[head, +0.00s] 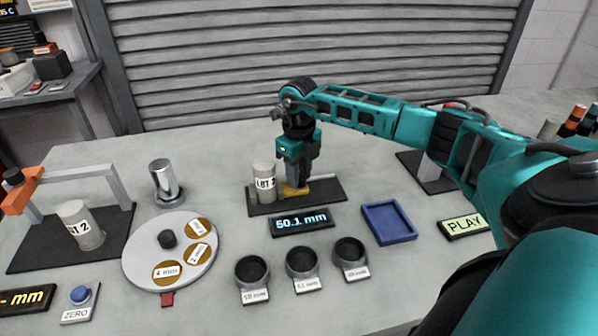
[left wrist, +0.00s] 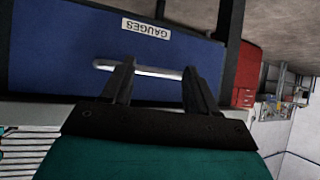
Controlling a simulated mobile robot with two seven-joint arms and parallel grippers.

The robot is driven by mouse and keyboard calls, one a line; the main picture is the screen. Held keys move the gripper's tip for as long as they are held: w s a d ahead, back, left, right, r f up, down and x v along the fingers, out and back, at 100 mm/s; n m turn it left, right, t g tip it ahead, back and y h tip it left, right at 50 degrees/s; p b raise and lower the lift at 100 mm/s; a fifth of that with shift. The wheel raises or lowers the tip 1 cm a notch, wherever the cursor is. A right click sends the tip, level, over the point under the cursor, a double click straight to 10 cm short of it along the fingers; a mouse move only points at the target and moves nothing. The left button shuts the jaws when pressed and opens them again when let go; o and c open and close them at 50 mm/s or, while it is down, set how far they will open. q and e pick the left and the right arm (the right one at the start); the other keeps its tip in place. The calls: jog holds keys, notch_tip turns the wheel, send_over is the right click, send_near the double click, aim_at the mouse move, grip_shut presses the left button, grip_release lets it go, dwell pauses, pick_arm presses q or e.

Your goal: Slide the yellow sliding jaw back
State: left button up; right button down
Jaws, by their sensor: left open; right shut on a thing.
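The yellow sliding jaw (head: 294,190) sits low on a dark base plate (head: 326,190) near the middle of the table. My right gripper (head: 297,182) points down over it and is shut on it. A grey-white cylinder with an "LBT" label (head: 264,183) stands just left of the jaw on the same plate. The display (head: 302,221) in front reads 50.1 mm. My left gripper is not in the head view. In the left wrist view, my left gripper (left wrist: 158,82) is open and empty, facing a blue panel marked GAUGES (left wrist: 50,50).
Several dark round cups (head: 302,262) stand in front of the display, with a blue tray (head: 389,222) to their right. A white turntable disc (head: 145,258) lies left. My right arm spans the right side.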

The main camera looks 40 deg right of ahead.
jog(key=shift+s+d, duration=0.3)
jog(key=shift+d, duration=0.3)
jog(key=shift+s+d, duration=0.35)
jog(key=shift+d, duration=0.3)
jog(key=shift+s+d, duration=0.3)
jog(key=shift+d, duration=0.3)
jog(key=c, duration=0.8)
grip_release()
jog(key=shift+r, duration=0.15)
notch_tip(320, 180, up, 13)
jog(key=shift+f+p, duration=0.15)
jog(key=shift+p, duration=0.4)
